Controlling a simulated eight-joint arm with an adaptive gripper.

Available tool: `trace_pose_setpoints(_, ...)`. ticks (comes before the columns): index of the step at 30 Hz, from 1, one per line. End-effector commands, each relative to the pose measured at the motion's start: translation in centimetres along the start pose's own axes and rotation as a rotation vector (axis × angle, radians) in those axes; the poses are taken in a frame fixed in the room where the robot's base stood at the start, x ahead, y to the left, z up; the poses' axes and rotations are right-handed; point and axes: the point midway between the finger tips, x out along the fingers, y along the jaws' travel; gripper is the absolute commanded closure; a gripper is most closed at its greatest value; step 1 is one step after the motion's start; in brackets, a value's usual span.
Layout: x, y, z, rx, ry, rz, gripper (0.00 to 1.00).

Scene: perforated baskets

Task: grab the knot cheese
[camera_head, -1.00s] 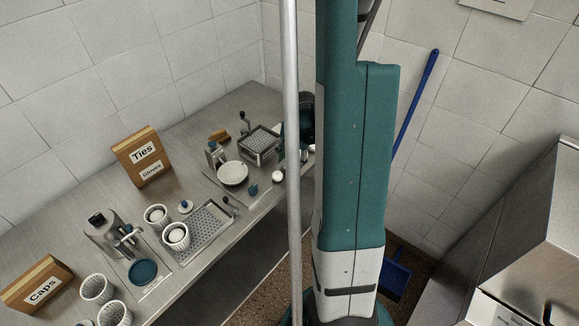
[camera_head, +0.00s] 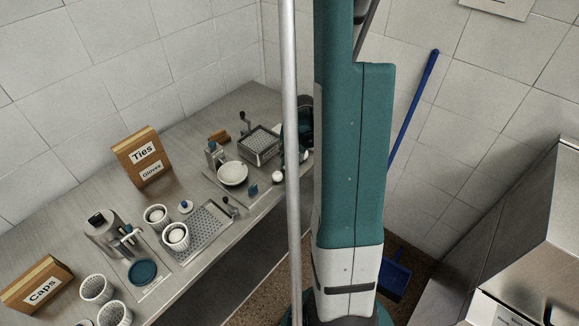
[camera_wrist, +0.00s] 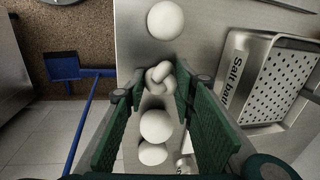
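The knot cheese (camera_wrist: 160,77) is a small white knotted piece in the wrist view, lying on the steel surface between the tips of my gripper (camera_wrist: 161,90). The two green-padded fingers stand apart on either side of it, and I see no firm grip. Round white balls lie close by: one beyond the knot (camera_wrist: 165,20) and two nearer my palm (camera_wrist: 156,125) (camera_wrist: 152,154). In the head view my gripper is mostly hidden behind the pole and my arm, and I cannot make out the knot cheese there.
A perforated steel tray labelled "Salt bath" (camera_wrist: 252,100) stands right of my fingers. The counter edge drops to the floor on the left, where a blue dustpan (camera_wrist: 64,66) lies. In the head view a white bowl (camera_head: 233,174) and a white ball (camera_head: 278,177) are near my gripper.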

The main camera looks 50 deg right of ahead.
Motion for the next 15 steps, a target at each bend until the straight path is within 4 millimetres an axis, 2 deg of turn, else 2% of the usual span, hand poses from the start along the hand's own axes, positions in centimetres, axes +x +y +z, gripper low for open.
trace_pose_setpoints(3, 0.0, 0.0, 0.0, 0.0, 0.0, 0.0, 0.85)
trace_pose_setpoints(15, -0.21, -0.04, 0.0, 0.0, 0.0, 0.0, 0.85)
